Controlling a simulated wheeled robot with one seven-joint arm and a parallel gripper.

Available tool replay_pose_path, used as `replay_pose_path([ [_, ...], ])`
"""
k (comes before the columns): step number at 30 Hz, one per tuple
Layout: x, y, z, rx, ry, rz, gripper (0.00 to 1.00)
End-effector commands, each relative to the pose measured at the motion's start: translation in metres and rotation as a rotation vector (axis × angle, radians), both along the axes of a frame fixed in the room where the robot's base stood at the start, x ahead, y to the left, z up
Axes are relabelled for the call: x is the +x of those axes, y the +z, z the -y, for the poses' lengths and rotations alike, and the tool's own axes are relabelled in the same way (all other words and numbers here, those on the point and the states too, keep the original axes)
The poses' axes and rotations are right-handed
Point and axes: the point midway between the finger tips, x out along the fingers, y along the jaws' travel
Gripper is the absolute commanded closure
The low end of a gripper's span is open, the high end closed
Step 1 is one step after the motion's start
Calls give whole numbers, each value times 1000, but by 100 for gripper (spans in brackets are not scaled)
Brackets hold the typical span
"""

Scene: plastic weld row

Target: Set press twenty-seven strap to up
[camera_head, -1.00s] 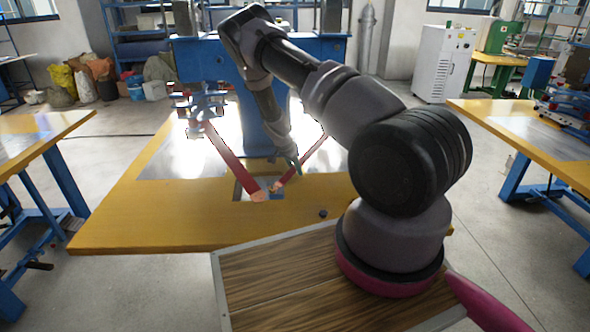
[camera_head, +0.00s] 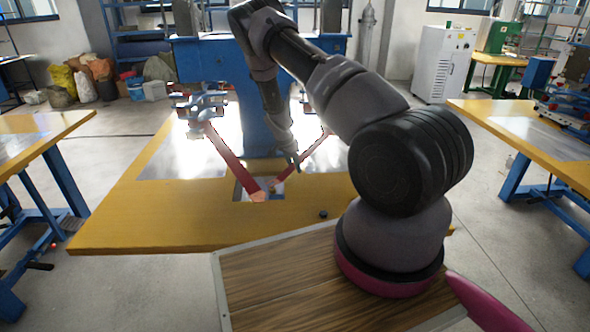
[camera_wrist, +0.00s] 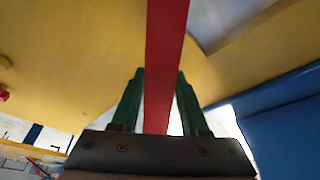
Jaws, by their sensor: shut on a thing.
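Two red straps run down in a V from the blue press over the yellow table in the head view. The left strap (camera_head: 230,155) ends in a pale orange tip near the table's opening. The right strap (camera_head: 308,155) slopes down leftward and is partly hidden by my arm. My gripper (camera_head: 295,164) is at this right strap. In the wrist view, the green fingers of my gripper (camera_wrist: 159,82) stand on both sides of a red strap (camera_wrist: 165,50) and are shut on it. No press number is readable.
The yellow table (camera_head: 130,225) has bright metal plates and a square opening (camera_head: 243,190). The blue press column (camera_head: 255,115) stands close behind my gripper. A small dark knob (camera_head: 323,214) sits on the table's front right. Other work tables stand left (camera_head: 40,135) and right (camera_head: 480,110).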

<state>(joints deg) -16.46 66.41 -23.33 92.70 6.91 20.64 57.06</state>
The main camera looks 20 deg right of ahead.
Motion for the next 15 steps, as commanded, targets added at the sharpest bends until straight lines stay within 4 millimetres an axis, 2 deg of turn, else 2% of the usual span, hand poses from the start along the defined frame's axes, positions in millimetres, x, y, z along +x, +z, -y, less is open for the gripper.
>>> replay_pose_path([
  [3,-1,27,-4,95,-11,-33,100],
  [9,-4,65,-9,236,-7,-99,100],
  [15,-5,81,-11,300,-1,-130,100],
])
